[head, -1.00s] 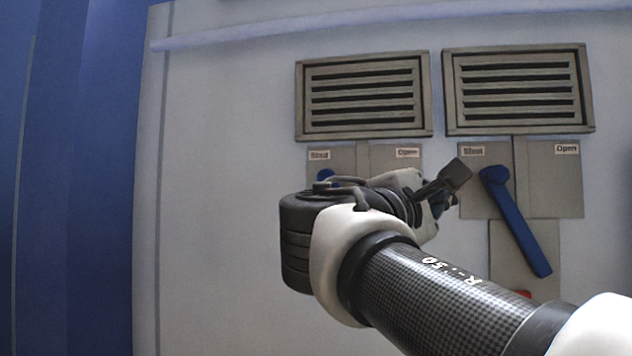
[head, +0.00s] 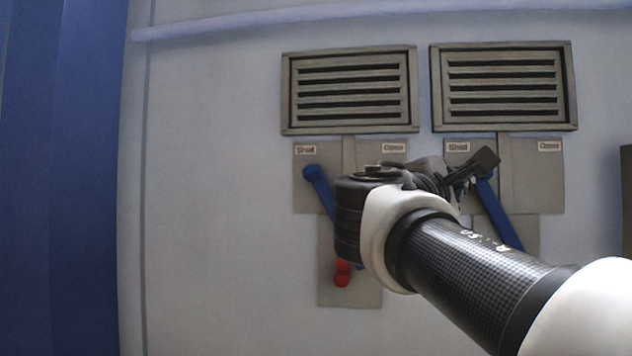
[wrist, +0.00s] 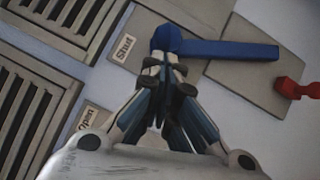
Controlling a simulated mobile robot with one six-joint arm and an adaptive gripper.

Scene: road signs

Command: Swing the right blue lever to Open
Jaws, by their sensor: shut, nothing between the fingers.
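The right blue lever (head: 502,220) is on the right grey panel, its upper end beside the Shut label (head: 457,146). It slants down to the right; my gripper and arm hide its top and lower end in the head view. The Open label (head: 550,146) is at that panel's upper right. In the wrist view the blue lever (wrist: 230,49) extends right from its rounded end, beside the Shut label (wrist: 124,48). My gripper (head: 482,168) is shut and empty, in front of the lever's upper end. In the wrist view its fingertips (wrist: 167,72) overlap that end; contact is unclear.
The left blue lever (head: 318,188) with a red piece (head: 342,273) below it is partly behind my wrist. Two slatted vents (head: 350,92) (head: 504,88) sit above the panels. A red piece (wrist: 298,89) shows at right in the wrist view. Blank wall lies left.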

